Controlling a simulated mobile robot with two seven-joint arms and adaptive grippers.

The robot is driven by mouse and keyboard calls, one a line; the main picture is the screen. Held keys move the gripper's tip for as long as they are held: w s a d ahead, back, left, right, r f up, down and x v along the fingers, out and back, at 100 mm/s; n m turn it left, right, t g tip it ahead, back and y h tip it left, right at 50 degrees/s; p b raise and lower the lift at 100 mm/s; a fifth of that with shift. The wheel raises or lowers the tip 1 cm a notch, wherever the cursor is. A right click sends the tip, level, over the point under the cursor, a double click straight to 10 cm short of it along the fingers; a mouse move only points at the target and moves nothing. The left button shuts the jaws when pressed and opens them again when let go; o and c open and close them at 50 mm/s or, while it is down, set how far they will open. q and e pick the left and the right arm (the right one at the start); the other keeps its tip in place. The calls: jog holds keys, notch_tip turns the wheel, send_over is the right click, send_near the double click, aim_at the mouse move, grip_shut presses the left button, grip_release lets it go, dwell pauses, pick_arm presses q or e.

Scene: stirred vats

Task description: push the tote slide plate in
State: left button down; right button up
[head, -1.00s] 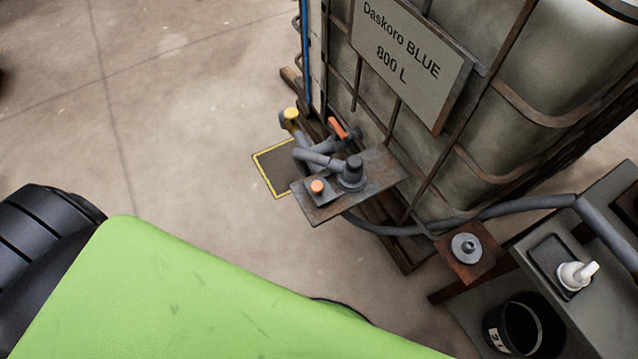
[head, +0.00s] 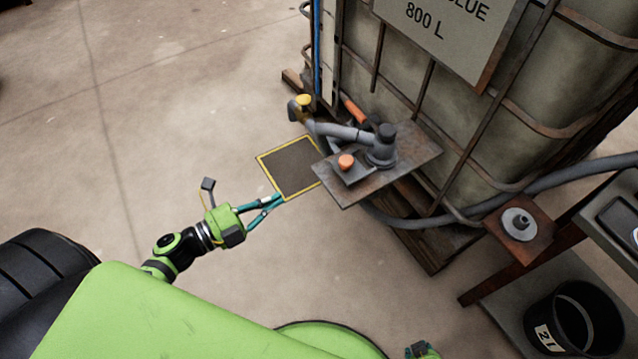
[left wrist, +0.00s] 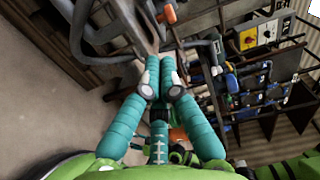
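The tote (head: 560,110) is a caged tank with a sign reading 800 L. A flat metal bracket (head: 420,160) juts from its front. On it sits a small grey plate with an orange knob (head: 346,162), which looks like the slide plate, beside a dark grey valve body (head: 381,148). My left gripper (head: 281,198) is left of and nearer than the bracket, apart from it. Its teal fingers come together at the tips in the left wrist view (left wrist: 160,66), with nothing seen between them. My right gripper does not show; a green bit at the bottom edge may be my right arm.
A yellow-edged dark floor mat (head: 293,168) lies left of the bracket. A yellow-capped pipe (head: 303,103) and an orange handle (head: 352,108) stand behind it. A grey hose (head: 540,188) runs right. A black bucket (head: 575,325) stands lower right. The left floor is clear.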

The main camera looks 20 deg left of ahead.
pick_arm(q)
jog(key=shift+s+d+r+m+h, duration=0.15)
jog(key=shift+r+m+h, duration=0.15)
jog(key=shift+m, duration=0.1)
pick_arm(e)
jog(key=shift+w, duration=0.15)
pick_arm(q)
jog(key=x, duration=1.3)
jog(key=shift+w+d+p, duration=0.3)
jog(key=shift+p, duration=0.05)
jog(key=shift+w+d+f, duration=0.1)
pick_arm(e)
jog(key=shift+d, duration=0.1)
